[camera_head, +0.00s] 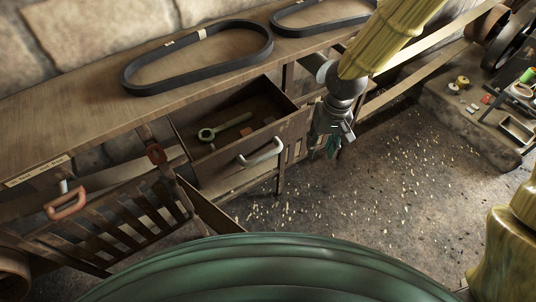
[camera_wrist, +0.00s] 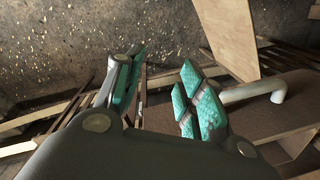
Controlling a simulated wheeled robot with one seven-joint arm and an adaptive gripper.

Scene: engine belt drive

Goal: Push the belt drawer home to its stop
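The belt drawer (camera_head: 225,170) is pulled out from under the bench in the head view. A green wrench (camera_head: 225,127) and a small orange-brown piece lie in it. Its front carries a pale bar handle (camera_head: 262,153). My gripper (camera_head: 333,143) hangs to the right of the drawer front, pointing down, apart from the handle. In the wrist view my gripper (camera_wrist: 162,92) shows its teal fingers spread with nothing between them. A pale handle (camera_wrist: 255,91) on a brown panel (camera_wrist: 245,117) lies just right of the right finger; whether they touch I cannot tell.
Black belts (camera_head: 200,75) lie on the wooden bench top (camera_head: 90,110). A slatted gate with an orange handle (camera_head: 67,205) stands left of the drawer. A stone ledge (camera_head: 465,115) with small parts is at the right. The gritty floor (camera_head: 370,190) between is open.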

